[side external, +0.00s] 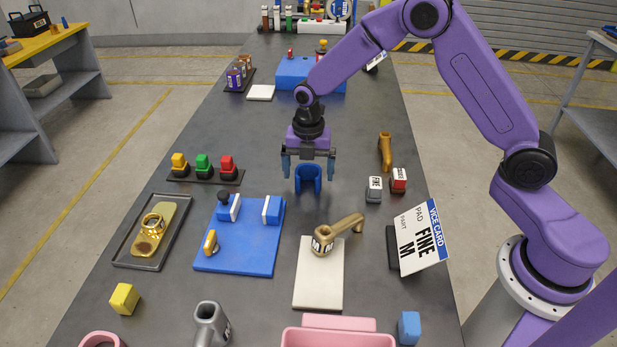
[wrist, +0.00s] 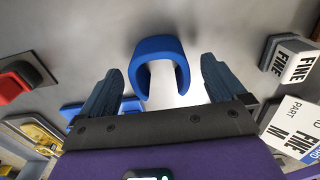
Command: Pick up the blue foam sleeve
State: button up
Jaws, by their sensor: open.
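The blue foam sleeve (side external: 308,186) is a U-shaped piece on the dark table below my gripper. In the wrist view the sleeve (wrist: 160,46) shows as an arch, centred between the fingers and mostly beyond their tips. My gripper (side external: 308,170) points down and is open, with one finger on each side of the sleeve. In the wrist view my gripper (wrist: 166,78) shows a clear gap between each fingertip and the sleeve. Nothing is held. How far the tips are above the table is hard to tell.
Coloured buttons (side external: 204,166) are to the left. A blue fixture plate (side external: 240,255) and a white pad with a bronze handle (side external: 319,285) lie nearer the camera. The table around the sleeve is clear.

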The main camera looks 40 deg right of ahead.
jog(key=shift+f, duration=0.65)
jog(key=c, duration=0.8)
jog(key=shift+r, duration=0.1)
jog(key=shift+c, duration=0.2)
jog(key=shift+r, duration=0.5)
notch_tip(320, 180, up, 2)
jog(key=shift+r, duration=0.2)
jog(key=s+d+r, duration=0.2)
jog(key=s+r, duration=0.7)
jog(key=s, duration=0.4)
jog(key=shift+s+d+r, duration=0.25)
jog(key=shift+s+d, duration=0.1)
jog(key=shift+d, duration=0.05)
jog(key=shift+o, duration=0.4)
